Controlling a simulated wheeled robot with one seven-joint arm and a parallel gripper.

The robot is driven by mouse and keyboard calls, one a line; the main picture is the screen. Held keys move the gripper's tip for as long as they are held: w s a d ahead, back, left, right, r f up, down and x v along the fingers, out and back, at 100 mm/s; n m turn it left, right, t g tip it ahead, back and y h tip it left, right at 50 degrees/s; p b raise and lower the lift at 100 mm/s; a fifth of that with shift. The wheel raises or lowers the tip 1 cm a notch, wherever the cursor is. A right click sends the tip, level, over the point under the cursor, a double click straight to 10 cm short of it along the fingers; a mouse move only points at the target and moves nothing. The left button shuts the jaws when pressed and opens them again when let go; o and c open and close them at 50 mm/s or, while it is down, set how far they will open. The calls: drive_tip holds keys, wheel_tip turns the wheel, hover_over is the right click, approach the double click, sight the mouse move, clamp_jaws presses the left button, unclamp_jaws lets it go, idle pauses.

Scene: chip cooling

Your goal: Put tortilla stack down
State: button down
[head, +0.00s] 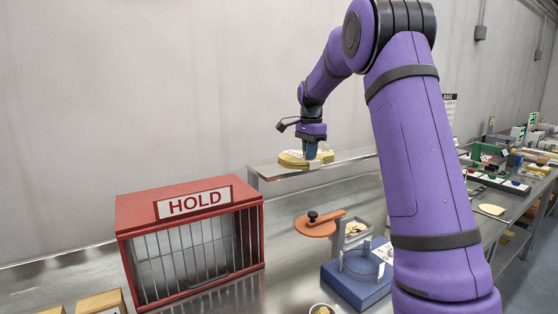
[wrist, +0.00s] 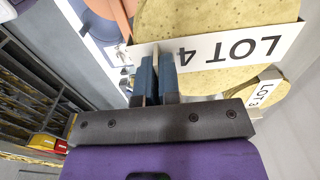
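A round, yellow, speckled tortilla stack with a white LOT 4 band (wrist: 215,15) fills the top of the wrist view. My gripper (wrist: 157,65) has its two blue fingers close together at the left end of that band, and they look shut on it. A second yellow stack, labelled LOT 3 (wrist: 275,92), shows partly beyond it at the right. In the head view my gripper (head: 311,154) points down at the yellow tortilla stack (head: 292,160), over the raised steel shelf (head: 350,155). I cannot tell whether the held stack touches anything below.
A red HOLD cage (head: 190,240) with bars stands on the steel counter at front left. An orange round plate with a black knob (head: 318,226) and a blue-based device (head: 357,285) stand below the shelf. Tools and bins crowd the bench at right.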

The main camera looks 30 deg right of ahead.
sight(288, 154)
drive_tip(key=w, duration=0.5)
drive_tip(key=w+f, duration=0.1)
drive_tip(key=w, duration=0.3)
drive_tip(key=w+d, duration=0.1)
drive_tip(key=w, duration=0.4)
drive_tip(key=shift+w+f, duration=0.2)
drive_tip(key=shift+w, duration=0.15)
drive_tip(key=shift+f, duration=1.75)
drive_tip(key=shift+w+f, duration=0.1)
drive_tip(key=shift+f, duration=0.05)
drive_tip(key=c, duration=1.6)
unclamp_jaws()
drive_tip(key=shift+o, duration=1.3)
